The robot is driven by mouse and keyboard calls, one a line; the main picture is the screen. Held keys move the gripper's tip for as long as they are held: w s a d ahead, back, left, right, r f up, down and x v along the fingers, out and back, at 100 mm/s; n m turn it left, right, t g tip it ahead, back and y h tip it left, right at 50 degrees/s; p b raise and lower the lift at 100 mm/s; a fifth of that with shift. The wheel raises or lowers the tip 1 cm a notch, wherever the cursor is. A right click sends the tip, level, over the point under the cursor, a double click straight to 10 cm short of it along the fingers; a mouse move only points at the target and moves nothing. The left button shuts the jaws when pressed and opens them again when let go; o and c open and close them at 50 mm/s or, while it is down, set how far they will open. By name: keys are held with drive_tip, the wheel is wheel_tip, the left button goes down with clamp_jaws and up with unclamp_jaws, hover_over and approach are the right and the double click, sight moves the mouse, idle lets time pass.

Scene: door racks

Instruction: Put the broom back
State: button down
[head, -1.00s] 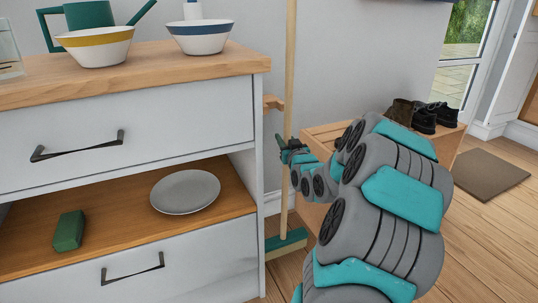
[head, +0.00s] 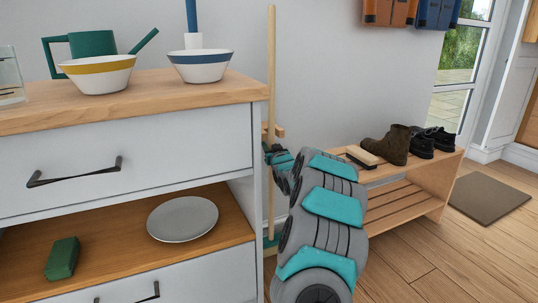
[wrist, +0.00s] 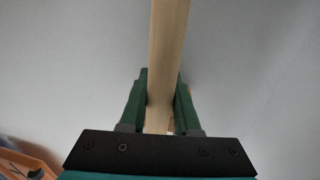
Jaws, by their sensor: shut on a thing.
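The broom (head: 271,60) stands upright close to the right side of the drawer cabinet, in front of the grey wall. Its long pale wooden handle (wrist: 168,40) runs between my gripper's green fingers in the wrist view. My gripper (wrist: 160,105) is shut on the handle. In the head view my gripper (head: 272,153) is beside a small wooden wall holder (head: 279,131), partly hidden by the handle and arm. I cannot tell whether the handle sits in the holder. The green broom head (head: 270,243) is low down, mostly hidden by the cabinet and my arm.
The white drawer cabinet (head: 130,150) with bowls on its wooden top fills the left. A wooden shoe rack (head: 405,205) with shoes and a brush (head: 362,156) stands right of my arm. A brown doormat (head: 488,199) lies farther right. Floor is free at front right.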

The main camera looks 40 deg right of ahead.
drive_tip(key=shift+w+d, duration=0.15)
drive_tip(key=shift+w, duration=0.25)
drive_tip(key=shift+f+b, duration=0.35)
drive_tip(key=shift+f, duration=1.3)
drive_tip(key=shift+f, duration=0.15)
drive_tip(key=c, duration=0.6)
unclamp_jaws()
drive_tip(key=shift+c, duration=0.2)
drive_tip(key=v, duration=1.2)
drive_tip(key=shift+p, duration=0.35)
